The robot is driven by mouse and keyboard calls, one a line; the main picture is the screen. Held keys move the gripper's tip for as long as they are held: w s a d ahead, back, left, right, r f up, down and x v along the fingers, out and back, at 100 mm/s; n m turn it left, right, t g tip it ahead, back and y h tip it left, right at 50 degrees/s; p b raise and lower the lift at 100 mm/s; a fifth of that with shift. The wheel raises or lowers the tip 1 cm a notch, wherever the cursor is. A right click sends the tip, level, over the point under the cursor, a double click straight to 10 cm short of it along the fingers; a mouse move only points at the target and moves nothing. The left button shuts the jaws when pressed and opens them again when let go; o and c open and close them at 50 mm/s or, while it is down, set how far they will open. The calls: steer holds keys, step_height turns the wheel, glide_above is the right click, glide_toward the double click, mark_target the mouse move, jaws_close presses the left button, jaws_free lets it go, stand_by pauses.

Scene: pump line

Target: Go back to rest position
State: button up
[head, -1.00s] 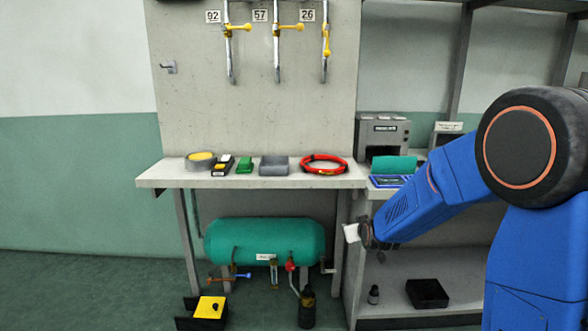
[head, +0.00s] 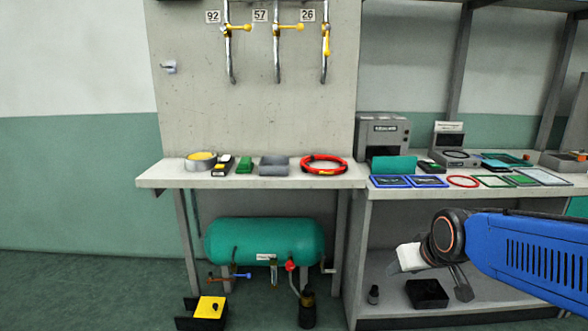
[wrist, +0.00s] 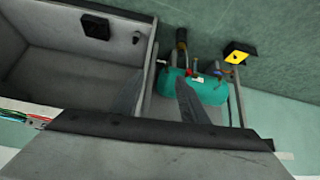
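My gripper (head: 460,284) hangs at the right in the head view, in front of the right-hand bench and its lower shelf. My blue forearm reaches in from the right edge. In the wrist view the two grey fingers of my gripper (wrist: 158,96) stand apart with nothing between them. The gripper touches no object that I can see.
The green tank (head: 264,241) stands under the left bench (head: 160,176), with a yellow-topped box (head: 209,308) on the floor. A black bin (head: 427,293) and a small dark bottle (head: 374,294) sit on the lower shelf. Printers, frames and a red ring (head: 463,181) occupy the right bench top.

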steer(key=s+d+g, duration=0.1)
steer(key=s, duration=0.8)
steer(key=s+d+f+m+g, duration=0.1)
steer(key=s, duration=0.8)
steer(key=shift+s+d+f+g+h, duration=0.15)
steer(key=shift+s+f+g+h, duration=0.1)
steer(key=shift+g+h, duration=0.05)
steer(key=shift+o, duration=0.3)
